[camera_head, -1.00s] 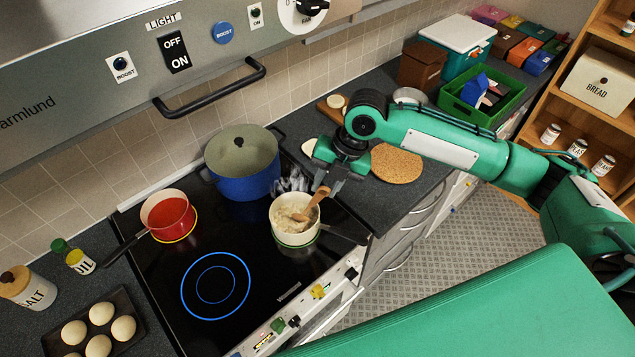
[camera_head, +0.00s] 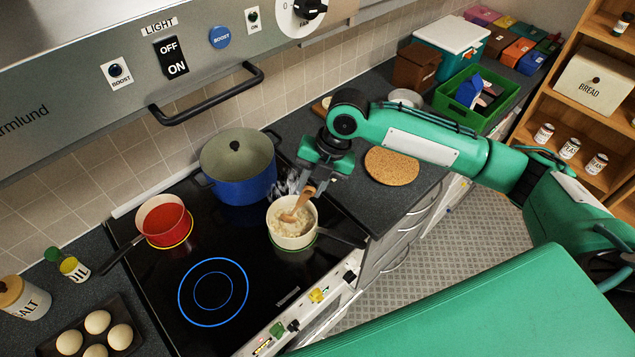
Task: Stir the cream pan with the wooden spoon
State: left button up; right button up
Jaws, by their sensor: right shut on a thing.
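The cream pan (camera_head: 293,238) sits on the right front burner of the black hob, with its dark handle pointing right. It holds a pale, lumpy mass and some steam rises behind it. The wooden spoon (camera_head: 300,202) slants down into the pan with its lower end in the food. My right gripper (camera_head: 321,176) is above the pan's upper right edge, shut on the upper part of the spoon. The gripper hides the top of the spoon's handle. My left gripper is not in view.
A blue pot (camera_head: 245,188) stands close behind the cream pan. A red pan (camera_head: 166,222) is at left. A lit blue ring (camera_head: 213,292) marks the empty front left burner. A cork mat (camera_head: 391,166) and a green crate (camera_head: 478,98) lie right on the counter.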

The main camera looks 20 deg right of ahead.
jog(key=shift+s+d+r, duration=0.1)
jog(key=shift+s+d, duration=0.2)
jog(key=shift+s, duration=0.3)
jog(key=shift+d, duration=0.1)
jog(key=shift+w+r, duration=0.1)
jog(key=s+d+r, duration=0.1)
jog(key=s+r, duration=0.2)
jog(key=r, duration=0.4)
jog(key=shift+r, duration=0.15)
dwell(0.4)
dwell(0.5)
